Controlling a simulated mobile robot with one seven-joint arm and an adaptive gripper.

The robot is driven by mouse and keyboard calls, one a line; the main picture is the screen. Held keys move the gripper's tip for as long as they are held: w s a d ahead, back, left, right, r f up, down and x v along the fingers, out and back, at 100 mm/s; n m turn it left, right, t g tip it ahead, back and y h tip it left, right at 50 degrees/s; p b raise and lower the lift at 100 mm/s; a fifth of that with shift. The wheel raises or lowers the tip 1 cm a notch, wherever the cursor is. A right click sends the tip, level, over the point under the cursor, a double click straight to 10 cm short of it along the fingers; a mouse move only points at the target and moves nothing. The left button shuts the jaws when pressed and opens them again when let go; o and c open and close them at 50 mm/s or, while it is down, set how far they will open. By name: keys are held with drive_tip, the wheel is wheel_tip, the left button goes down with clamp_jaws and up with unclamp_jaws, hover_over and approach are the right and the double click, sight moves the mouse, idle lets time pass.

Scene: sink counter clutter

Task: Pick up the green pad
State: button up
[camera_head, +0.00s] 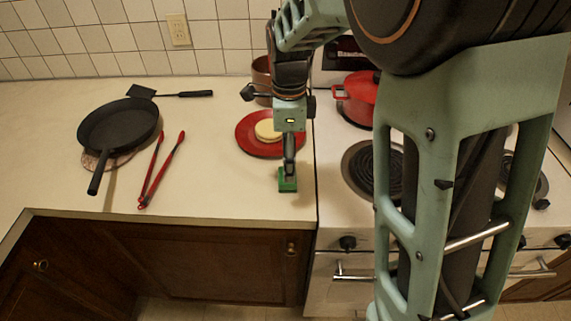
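The green pad (287,185) is a small dark-green block near the counter's front right corner. My gripper (288,168) points down directly above it, with its tip meeting the pad's top in this view. The fingers are seen edge-on and look narrow, so I cannot tell whether they are open or closed on the pad. I also cannot tell whether the pad rests on the counter or is slightly raised.
A red plate (250,143) with a pale round item (267,131) lies just behind my gripper. Red tongs (161,171), a black pan (118,127) and a black spatula (172,94) lie left. The stove (350,222) with a red pot (358,98) stands right. The counter between tongs and pad is clear.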

sight(283, 187)
drive_tip(key=f, duration=0.6)
drive_tip(key=shift+w+a+f, duration=0.1)
drive_tip(key=shift+w+f, duration=0.1)
drive_tip(key=shift+f, duration=0.2)
drive_tip(key=c, duration=1)
drive_tip(key=shift+r, duration=0.15)
